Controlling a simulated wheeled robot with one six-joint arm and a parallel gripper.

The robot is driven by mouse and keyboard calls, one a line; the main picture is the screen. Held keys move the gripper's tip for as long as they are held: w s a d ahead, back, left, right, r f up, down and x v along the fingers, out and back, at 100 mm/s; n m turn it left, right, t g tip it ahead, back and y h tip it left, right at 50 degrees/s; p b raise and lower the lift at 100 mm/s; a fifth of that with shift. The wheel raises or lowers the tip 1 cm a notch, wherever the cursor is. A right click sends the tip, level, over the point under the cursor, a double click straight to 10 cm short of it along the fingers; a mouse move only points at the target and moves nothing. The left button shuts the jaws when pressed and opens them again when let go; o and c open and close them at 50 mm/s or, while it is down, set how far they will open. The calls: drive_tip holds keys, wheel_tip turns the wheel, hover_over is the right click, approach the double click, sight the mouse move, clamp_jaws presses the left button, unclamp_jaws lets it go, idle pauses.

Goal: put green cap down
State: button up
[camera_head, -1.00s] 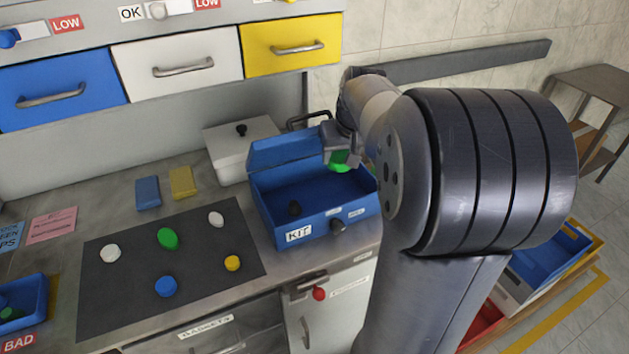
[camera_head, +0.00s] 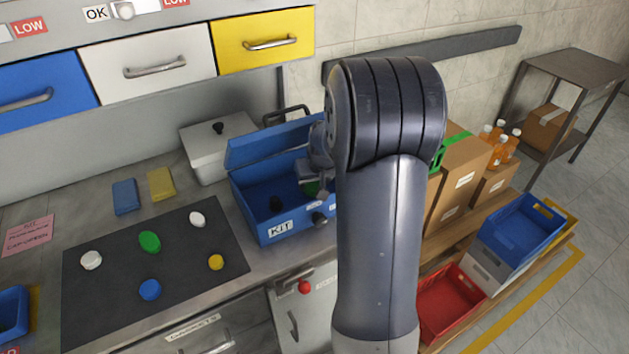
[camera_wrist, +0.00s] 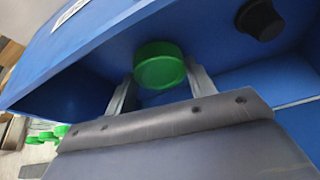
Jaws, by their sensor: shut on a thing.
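The held green cap (camera_wrist: 160,66) sits between the two fingers of my gripper (camera_wrist: 160,84) in the wrist view. In the head view this cap (camera_head: 312,188) shows as a small green patch, low within the open blue KIT box (camera_head: 262,226). My gripper is shut on it and reaches into the box, partly hidden by my arm. I cannot tell whether the cap touches the box floor. A black cap-like piece (camera_head: 277,204) lies in the box to the left, and also shows in the wrist view (camera_wrist: 259,20).
A dark mat (camera_head: 110,300) holds several caps: white, yellow, blue and another green cap (camera_head: 149,242). A white lidded box (camera_head: 205,155) stands behind the kit. Blue and yellow blocks (camera_head: 161,184) lie left of it. Crates and cartons (camera_head: 458,180) are at the right.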

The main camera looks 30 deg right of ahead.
drive_tip(key=shift+w+f, duration=0.15)
drive_tip(key=shift+f, duration=0.4)
drive_tip(key=shift+f, duration=0.2)
drive_tip(key=o, duration=1)
drive_tip(key=shift+r, duration=0.1)
drive_tip(key=shift+r, duration=0.2)
drive_tip(key=v, duration=1.1)
drive_tip(key=shift+s+r, duration=0.2)
drive_tip(key=shift+r, duration=0.2)
